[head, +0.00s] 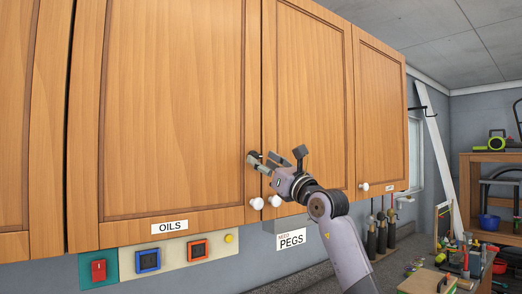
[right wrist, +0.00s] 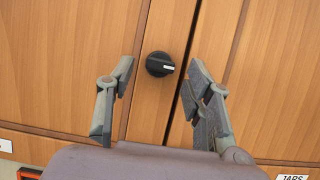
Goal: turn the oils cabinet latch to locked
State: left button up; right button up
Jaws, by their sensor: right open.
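The oils cabinet door (head: 170,110) is shut and bears an OILS label (head: 169,227). Its latch is a small dark round knob (head: 253,157) near the door's right edge. In the right wrist view the latch (right wrist: 158,64) is black, with a white mark pointing right. My right gripper (head: 276,160) is open in front of the latch. In the right wrist view its two fingers stand on either side of the latch, with visible gaps. I cannot tell how far the tips are from the wood. My left gripper is not in view.
White door knobs (head: 257,203) sit below the latch. A switch panel (head: 185,254) with red, blue and orange-framed controls is under the cabinet. A box labelled PEGS (head: 291,240) hangs to the right. A cluttered workbench (head: 430,283) stands at lower right.

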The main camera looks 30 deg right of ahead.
jog(key=shift+x, duration=0.85)
jog(key=shift+c, duration=0.2)
grip_shut()
